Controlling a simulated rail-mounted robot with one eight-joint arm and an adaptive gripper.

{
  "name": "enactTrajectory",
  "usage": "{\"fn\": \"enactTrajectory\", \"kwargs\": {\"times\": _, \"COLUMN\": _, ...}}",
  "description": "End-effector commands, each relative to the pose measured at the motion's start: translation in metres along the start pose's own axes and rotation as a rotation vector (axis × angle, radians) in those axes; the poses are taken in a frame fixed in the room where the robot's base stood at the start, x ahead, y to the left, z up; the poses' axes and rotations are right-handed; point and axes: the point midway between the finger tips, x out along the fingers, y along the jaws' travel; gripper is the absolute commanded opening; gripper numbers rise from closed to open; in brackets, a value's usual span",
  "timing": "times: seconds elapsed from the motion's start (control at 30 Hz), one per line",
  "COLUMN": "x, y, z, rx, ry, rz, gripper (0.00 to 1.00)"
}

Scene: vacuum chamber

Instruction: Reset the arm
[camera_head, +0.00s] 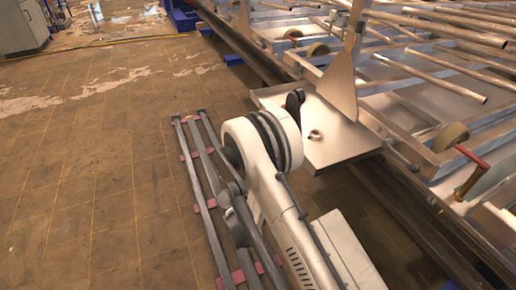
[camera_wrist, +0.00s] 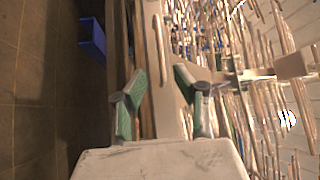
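My arm reaches up from the bottom of the head view, and its white rounded joint is in the middle, in front of a flat metal plate (camera_head: 335,145). My gripper (camera_wrist: 160,80) shows in the wrist view with its two green-padded fingers apart. Nothing is between the fingertips. Beyond them is a pale metal beam (camera_wrist: 165,110) of the frame. In the head view the gripper fingers cannot be made out clearly, as my arm covers that area.
A metal frame with many pipes (camera_head: 440,65) fills the right side. A red-handled part (camera_head: 470,160) sits on it. A rail (camera_head: 200,180) lies on the floor beside my arm. A blue block (camera_wrist: 92,38) stands on the floor. The tiled floor (camera_head: 90,170) at left is clear.

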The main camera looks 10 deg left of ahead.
Motion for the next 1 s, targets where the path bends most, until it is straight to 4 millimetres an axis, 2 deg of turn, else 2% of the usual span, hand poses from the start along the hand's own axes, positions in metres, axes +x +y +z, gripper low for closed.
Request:
{"fn": "enactTrajectory", "kwargs": {"times": 0.37, "x": 0.001, "y": -0.001, "z": 0.0, "rx": -0.001, "ry": 0.0, "rz": 0.0, "gripper": 0.28}}
{"fn": "enactTrajectory", "kwargs": {"times": 0.47, "x": 0.005, "y": -0.009, "z": -0.001, "rx": -0.008, "ry": -0.007, "rz": -0.008, "gripper": 0.28}}
{"fn": "enactTrajectory", "kwargs": {"times": 0.57, "x": 0.016, "y": -0.032, "z": -0.003, "rx": -0.029, "ry": -0.029, "rz": -0.027, "gripper": 0.28}}
{"fn": "enactTrajectory", "kwargs": {"times": 0.8, "x": 0.055, "y": -0.121, "z": -0.018, "rx": -0.134, "ry": -0.129, "rz": -0.101, "gripper": 0.28}}
{"fn": "enactTrajectory", "kwargs": {"times": 1.0, "x": 0.075, "y": -0.189, "z": -0.037, "rx": -0.241, "ry": -0.221, "rz": -0.146, "gripper": 0.28}}
